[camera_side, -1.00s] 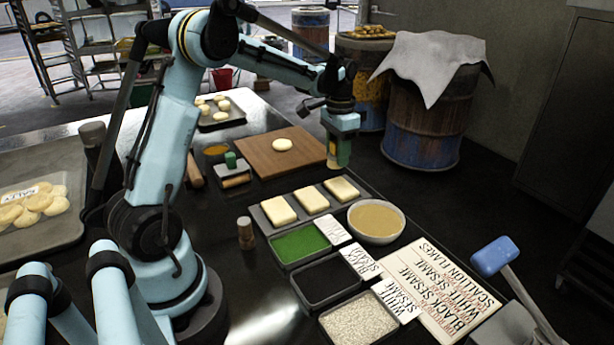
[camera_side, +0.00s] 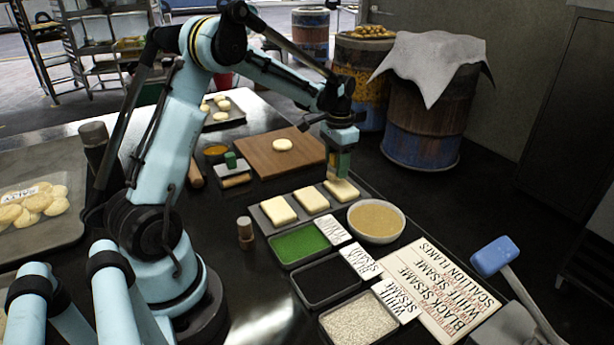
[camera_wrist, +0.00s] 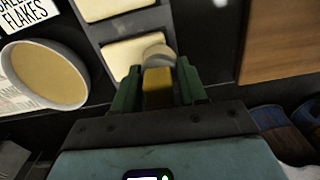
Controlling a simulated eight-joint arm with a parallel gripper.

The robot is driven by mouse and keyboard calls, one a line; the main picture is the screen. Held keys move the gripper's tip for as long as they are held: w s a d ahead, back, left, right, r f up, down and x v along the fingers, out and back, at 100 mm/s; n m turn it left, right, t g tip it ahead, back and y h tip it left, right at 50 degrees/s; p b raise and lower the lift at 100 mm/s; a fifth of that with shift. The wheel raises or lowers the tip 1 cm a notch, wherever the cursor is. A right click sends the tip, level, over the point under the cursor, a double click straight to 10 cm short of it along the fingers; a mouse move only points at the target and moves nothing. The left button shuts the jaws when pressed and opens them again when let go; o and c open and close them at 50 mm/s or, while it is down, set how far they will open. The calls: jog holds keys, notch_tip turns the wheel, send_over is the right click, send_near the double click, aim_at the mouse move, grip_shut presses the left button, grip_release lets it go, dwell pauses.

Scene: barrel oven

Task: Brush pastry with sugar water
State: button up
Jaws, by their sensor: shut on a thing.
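Three pale square pastries lie in a row on a dark tray (camera_side: 264,222): left (camera_side: 278,210), middle (camera_side: 311,201) and right (camera_side: 342,191). My gripper (camera_side: 341,163) points down over the right pastry. Its green fingers (camera_wrist: 158,90) are shut on a brush with a yellowish handle (camera_wrist: 157,87) and a pale rounded end (camera_wrist: 159,54). In the wrist view, that end overlaps the edge of the nearest pastry (camera_wrist: 130,55); I cannot tell whether it touches. The bowl of tan liquid (camera_side: 376,220) stands right of the tray and also shows in the wrist view (camera_wrist: 45,75).
Trays of green flakes (camera_side: 299,244), black sesame (camera_side: 325,280) and white sesame (camera_side: 360,317) sit in front, beside label cards (camera_side: 440,300). A wooden board (camera_side: 262,158) with a round dough piece (camera_side: 282,144) lies behind. Barrels (camera_side: 420,125) stand beyond the table edge.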

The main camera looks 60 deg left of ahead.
jog(key=shift+f, duration=0.5)
dwell(0.7)
jog(key=shift+d, duration=0.1)
jog(key=shift+d, duration=1.45)
jog(key=shift+d, duration=0.1)
jog(key=shift+d, duration=1.45)
jog(key=shift+a, duration=3.15)
jog(key=shift+d, duration=1.65)
jog(key=shift+d, duration=0.1)
